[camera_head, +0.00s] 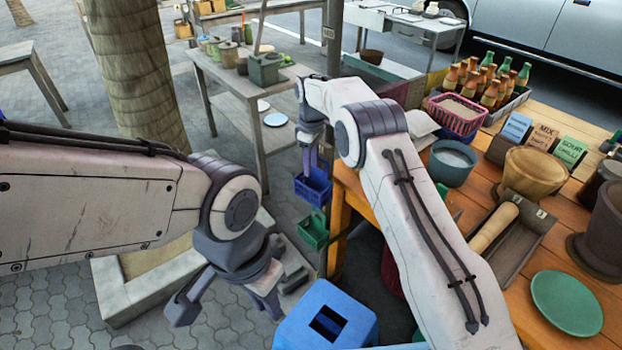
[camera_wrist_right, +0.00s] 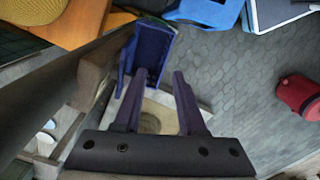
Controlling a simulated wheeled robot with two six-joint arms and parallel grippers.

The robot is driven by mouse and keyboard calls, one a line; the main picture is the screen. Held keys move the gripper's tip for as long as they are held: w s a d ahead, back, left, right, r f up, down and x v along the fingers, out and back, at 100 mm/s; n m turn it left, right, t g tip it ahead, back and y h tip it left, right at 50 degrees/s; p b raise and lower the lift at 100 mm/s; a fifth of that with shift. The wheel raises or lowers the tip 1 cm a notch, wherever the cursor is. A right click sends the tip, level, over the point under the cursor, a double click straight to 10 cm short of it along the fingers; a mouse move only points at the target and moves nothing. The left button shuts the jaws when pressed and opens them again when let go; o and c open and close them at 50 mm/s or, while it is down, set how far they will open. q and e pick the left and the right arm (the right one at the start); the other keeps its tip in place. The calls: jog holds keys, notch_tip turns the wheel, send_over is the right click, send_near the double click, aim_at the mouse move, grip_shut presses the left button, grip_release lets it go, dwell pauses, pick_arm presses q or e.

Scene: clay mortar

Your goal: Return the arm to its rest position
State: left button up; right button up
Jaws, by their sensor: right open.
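My right arm reaches out over the left edge of the orange wooden table. Its gripper (camera_head: 311,158) points down above a blue basket (camera_head: 313,187) that hangs beside the table. In the right wrist view the two dark fingers of this gripper (camera_wrist_right: 158,76) are apart with nothing between them. The blue basket (camera_wrist_right: 152,50) shows beyond the fingertips there. My left gripper (camera_head: 226,308) hangs at the lower left, off the table, with its fingers spread and nothing seen between them.
The table (camera_head: 540,255) holds a clay mortar (camera_head: 603,235), a wooden bowl (camera_head: 532,173), a tray with a pestle (camera_head: 494,228), a green plate (camera_head: 567,303) and a bottle crate. A blue stool (camera_head: 325,318) and green basket (camera_head: 313,231) stand below. A tree trunk (camera_head: 140,75) rises at the left.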

jog(key=s+a+r+m, duration=0.1)
jog(key=s+a+r, duration=0.2)
jog(key=s+r, duration=0.55)
jog(key=s+a+r+m, duration=0.1)
jog(key=s+a+r, duration=0.35)
jog(key=s, duration=0.65)
jog(key=s+d+f+m, duration=0.1)
jog(key=s+d, duration=0.2)
jog(key=s, duration=0.9)
jog(key=s+d+f+m+y, duration=0.1)
jog(key=s+d, duration=0.3)
jog(key=s, duration=0.8)
jog(key=shift+s+d, duration=0.3)
